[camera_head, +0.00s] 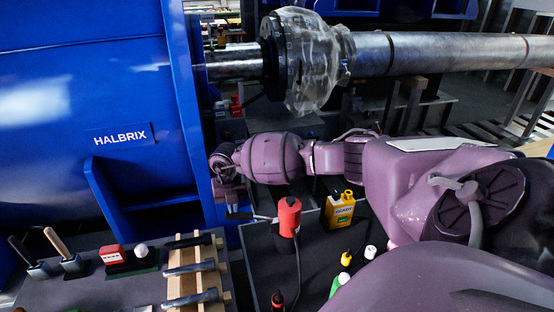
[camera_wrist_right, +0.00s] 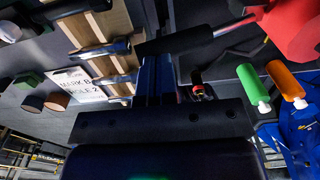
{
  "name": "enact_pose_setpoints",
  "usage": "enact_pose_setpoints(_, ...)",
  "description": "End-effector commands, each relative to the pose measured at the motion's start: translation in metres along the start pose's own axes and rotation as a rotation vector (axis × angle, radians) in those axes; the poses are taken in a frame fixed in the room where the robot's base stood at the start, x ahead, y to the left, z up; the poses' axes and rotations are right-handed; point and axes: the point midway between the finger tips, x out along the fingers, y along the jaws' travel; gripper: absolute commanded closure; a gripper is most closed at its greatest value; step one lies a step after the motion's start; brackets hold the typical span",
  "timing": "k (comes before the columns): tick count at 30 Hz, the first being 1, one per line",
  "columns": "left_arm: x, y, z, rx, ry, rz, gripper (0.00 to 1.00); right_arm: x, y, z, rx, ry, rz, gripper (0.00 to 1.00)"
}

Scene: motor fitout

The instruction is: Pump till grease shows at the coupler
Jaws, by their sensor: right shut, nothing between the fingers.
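A red pump (camera_head: 289,217), most likely the grease pump, stands upright on the dark bench, with a dark hose running down from it. In the right wrist view the red body (camera_wrist_right: 290,32) is at the top right. Its metal lever with a black grip (camera_wrist_right: 180,40) reaches across just beyond my fingers. My right gripper (camera_head: 232,207) points down left of the pump, near the lever's end. Its fingers (camera_wrist_right: 155,80) are shut with nothing between them; I cannot tell whether they touch the grip. I cannot make out the coupler or any grease. My left gripper is out of view.
A yellow container (camera_head: 340,210) stands right of the pump. Small bottles (camera_head: 345,260) stand in front. Tools on a wooden rack (camera_head: 195,270) lie at the lower left. The blue HALBRIX housing (camera_head: 120,137) and a steel shaft (camera_head: 440,52) stand behind.

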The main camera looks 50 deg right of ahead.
Motion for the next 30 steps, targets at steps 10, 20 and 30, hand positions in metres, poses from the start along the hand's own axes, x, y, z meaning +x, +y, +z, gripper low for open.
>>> enact_pose_setpoints(10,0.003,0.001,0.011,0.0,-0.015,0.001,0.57,0.02,-0.001,-0.001,0.0,0.002,-0.003,1.0)
enact_pose_setpoints(20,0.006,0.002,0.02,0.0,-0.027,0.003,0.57,0.037,-0.002,-0.001,0.001,0.004,-0.006,1.0)
enact_pose_setpoints(30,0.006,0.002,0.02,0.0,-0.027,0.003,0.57,0.039,-0.003,-0.001,0.002,0.002,-0.006,1.0)
